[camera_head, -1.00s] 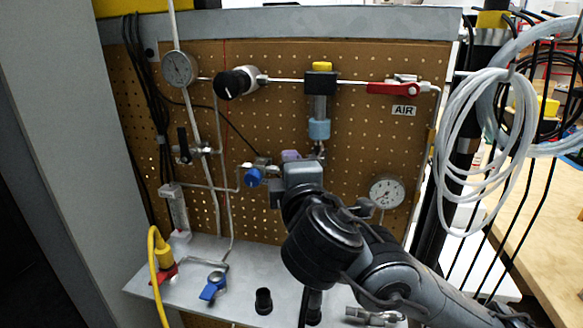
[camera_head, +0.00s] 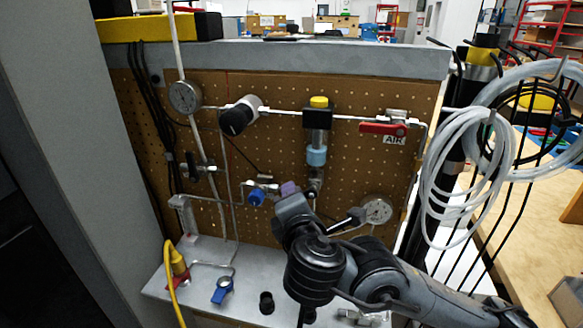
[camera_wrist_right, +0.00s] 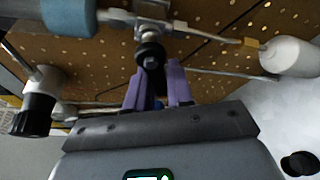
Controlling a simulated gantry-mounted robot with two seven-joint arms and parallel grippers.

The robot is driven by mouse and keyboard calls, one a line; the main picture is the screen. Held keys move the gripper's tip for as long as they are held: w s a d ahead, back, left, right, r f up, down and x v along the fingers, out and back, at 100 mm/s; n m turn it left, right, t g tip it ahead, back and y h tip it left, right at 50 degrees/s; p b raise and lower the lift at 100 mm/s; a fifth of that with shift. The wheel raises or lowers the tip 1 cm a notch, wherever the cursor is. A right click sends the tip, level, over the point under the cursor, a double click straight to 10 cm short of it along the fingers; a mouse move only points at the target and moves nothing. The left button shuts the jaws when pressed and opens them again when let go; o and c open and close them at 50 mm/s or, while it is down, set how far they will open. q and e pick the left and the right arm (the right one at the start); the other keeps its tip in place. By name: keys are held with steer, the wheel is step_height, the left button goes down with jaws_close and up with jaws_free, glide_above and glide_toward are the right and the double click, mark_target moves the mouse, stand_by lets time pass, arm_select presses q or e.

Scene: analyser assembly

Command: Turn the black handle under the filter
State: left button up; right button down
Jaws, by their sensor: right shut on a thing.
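The filter (camera_head: 316,155) is a light-blue cylinder below a black block with a yellow top, upright on the brown pegboard. Its blue end also shows in the right wrist view (camera_wrist_right: 70,15). My right gripper (camera_head: 290,188) has purple fingers just below and left of the filter. In the right wrist view, my right gripper (camera_wrist_right: 158,72) has its fingers shut around the black handle (camera_wrist_right: 150,52), seen nearly end-on below a metal fitting. How far the handle is turned cannot be told. Its lower part is hidden between the fingers. My left gripper is not in view.
A blue valve knob (camera_head: 256,197) sits close left of my right gripper. A black regulator knob (camera_head: 237,118) and red handle (camera_head: 383,128) are above. A metal shelf (camera_head: 195,290) lies below; white hoses (camera_head: 455,180) hang at the right.

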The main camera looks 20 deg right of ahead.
steer(key=d+n+g+h+p, duration=0.1)
steer(key=n+p, duration=0.2)
steer(key=p, duration=0.4)
steer(key=s+d+f+n+g+h+p, duration=0.1)
steer(key=n+g+p, duration=0.1)
steer(key=p, duration=0.5)
steer(key=s+d+f+n+g+h+p, duration=0.1)
steer(key=n+p, duration=0.3)
steer(key=p, duration=0.4)
steer(key=shift+f+g+h, duration=0.2)
steer(key=shift+g+h, duration=0.1)
steer(key=shift+h, duration=0.1)
steer(key=c, duration=1.1)
jaws_free()
